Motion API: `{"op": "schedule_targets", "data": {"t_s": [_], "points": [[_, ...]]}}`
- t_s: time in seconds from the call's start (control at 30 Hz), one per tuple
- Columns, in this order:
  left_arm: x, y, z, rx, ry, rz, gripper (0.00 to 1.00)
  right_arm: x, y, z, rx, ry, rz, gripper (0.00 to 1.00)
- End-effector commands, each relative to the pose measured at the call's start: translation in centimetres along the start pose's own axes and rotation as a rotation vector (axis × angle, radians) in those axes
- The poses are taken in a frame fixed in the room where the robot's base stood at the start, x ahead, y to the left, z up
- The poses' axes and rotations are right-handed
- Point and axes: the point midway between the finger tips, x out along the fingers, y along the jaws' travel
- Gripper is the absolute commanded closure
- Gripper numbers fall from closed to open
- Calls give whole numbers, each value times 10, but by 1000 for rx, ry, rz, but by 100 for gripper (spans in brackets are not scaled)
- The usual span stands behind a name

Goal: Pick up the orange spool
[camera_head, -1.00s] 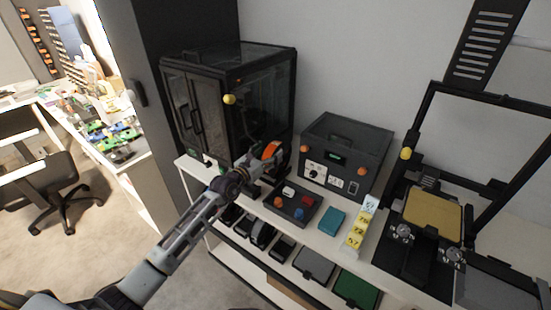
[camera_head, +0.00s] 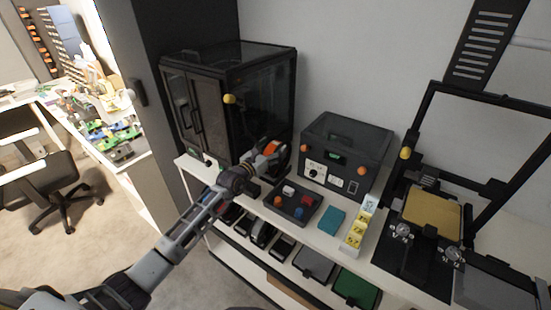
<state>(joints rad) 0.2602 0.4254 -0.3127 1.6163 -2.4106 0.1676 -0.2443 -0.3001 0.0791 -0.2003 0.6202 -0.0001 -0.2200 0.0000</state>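The orange spool (camera_head: 270,147) stands on the white shelf top, between the black enclosed cabinet and the grey box with a clear lid. It shows as a bright orange patch with dark flanges, partly hidden by my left gripper. My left gripper (camera_head: 264,157) comes in from the lower left and is right at the spool, overlapping it in the picture. The fingers are small and partly hidden, so I cannot tell whether they are open or shut, or whether they touch the spool. My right gripper is not in view.
A black enclosed cabinet (camera_head: 240,105) stands left of the spool, and a grey box (camera_head: 345,150) stands to its right. In front are a dark tray (camera_head: 293,203) with coloured knobs, a teal block (camera_head: 331,221) and yellow number tags (camera_head: 356,232). A framed printer (camera_head: 490,140) is at right.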

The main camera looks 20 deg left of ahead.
Motion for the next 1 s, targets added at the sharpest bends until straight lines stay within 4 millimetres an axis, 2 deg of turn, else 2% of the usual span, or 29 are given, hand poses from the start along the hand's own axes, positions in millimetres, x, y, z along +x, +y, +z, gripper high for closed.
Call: {"op": "schedule_targets", "data": {"t_s": [0.07,0.5,1.0], "points": [[0,0,0,0,0,0,43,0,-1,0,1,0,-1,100],[0,0,0,0,0,0,99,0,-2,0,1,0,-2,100],[0,0,8,0,-6,0,100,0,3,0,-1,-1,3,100]]}}
